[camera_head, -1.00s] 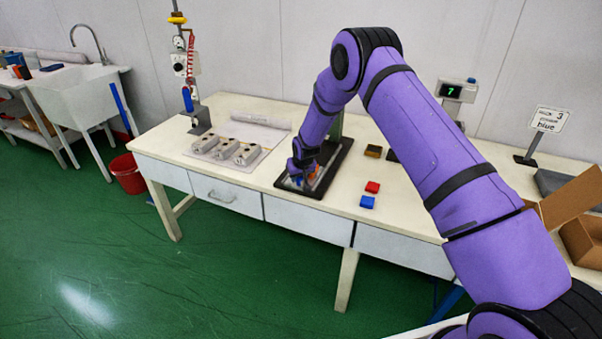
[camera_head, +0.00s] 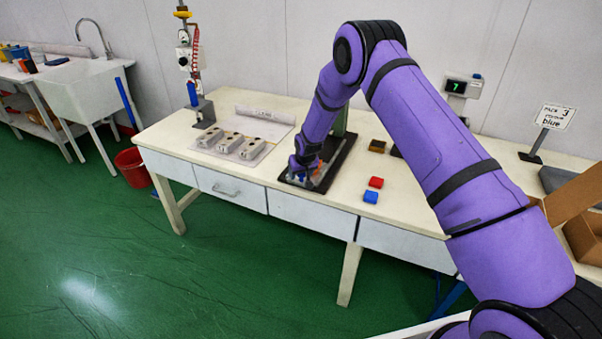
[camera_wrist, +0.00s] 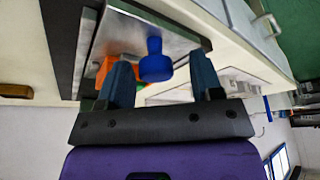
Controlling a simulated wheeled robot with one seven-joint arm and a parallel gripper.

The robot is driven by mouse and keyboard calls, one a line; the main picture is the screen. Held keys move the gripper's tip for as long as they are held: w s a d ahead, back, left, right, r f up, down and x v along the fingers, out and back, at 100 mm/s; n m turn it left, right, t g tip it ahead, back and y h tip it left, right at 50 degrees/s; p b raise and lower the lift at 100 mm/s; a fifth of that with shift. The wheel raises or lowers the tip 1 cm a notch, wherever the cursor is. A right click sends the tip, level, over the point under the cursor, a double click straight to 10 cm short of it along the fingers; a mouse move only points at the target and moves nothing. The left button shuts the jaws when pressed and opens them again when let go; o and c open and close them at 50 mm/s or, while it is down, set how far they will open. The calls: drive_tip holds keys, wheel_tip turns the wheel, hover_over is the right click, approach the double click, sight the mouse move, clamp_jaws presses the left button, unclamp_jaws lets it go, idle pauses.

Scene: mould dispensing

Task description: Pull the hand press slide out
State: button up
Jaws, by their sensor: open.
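The hand press stands on a black base (camera_head: 341,160) on the white table, mostly hidden behind my arm in the head view. In the wrist view its slide shows as a shiny metal plate (camera_wrist: 135,38) with a blue round knob (camera_wrist: 155,66). An orange part (camera_wrist: 119,72) is left of the knob, partly behind a finger. My gripper (camera_wrist: 160,65) is open, with one finger on each side of the knob and a visible gap to each. In the head view my gripper (camera_head: 302,168) is low over the front of the press.
Several grey moulds (camera_head: 230,142) lie left of the press. A dispenser stand (camera_head: 190,75) is at the back left. A cardboard box (camera_head: 585,235) is at the far right. The table front (camera_head: 310,216) has drawers.

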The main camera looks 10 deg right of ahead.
drive_tip(key=v, duration=1)
drive_tip(key=shift+s+r, duration=0.25)
drive_tip(key=shift+r, duration=0.1)
drive_tip(key=shift+d+r, duration=0.1)
drive_tip(key=s+d+r, duration=0.3)
drive_tip(key=s+r, duration=0.3)
drive_tip(key=r, duration=0.4)
drive_tip(key=s+d+r+m, duration=0.1)
drive_tip(key=s+d+r, duration=0.1)
drive_tip(key=s+r, duration=0.6)
drive_tip(key=s+d+r, duration=0.3)
drive_tip(key=s+r, duration=0.1)
drive_tip(key=r, duration=0.8)
drive_tip(key=s+d+r, duration=0.1)
drive_tip(key=s+r, duration=0.1)
drive_tip(key=s, duration=0.8)
drive_tip(key=s+d+r, duration=0.1)
drive_tip(key=s+r, duration=0.1)
drive_tip(key=s, duration=0.9)
drive_tip(key=s+d+r, duration=0.2)
drive_tip(key=s+r, duration=0.1)
drive_tip(key=s, duration=0.7)
drive_tip(key=shift+s+m+t+h, duration=0.25)
drive_tip(key=shift+m+t+h, duration=0.05)
drive_tip(key=shift+m+t, duration=0.1)
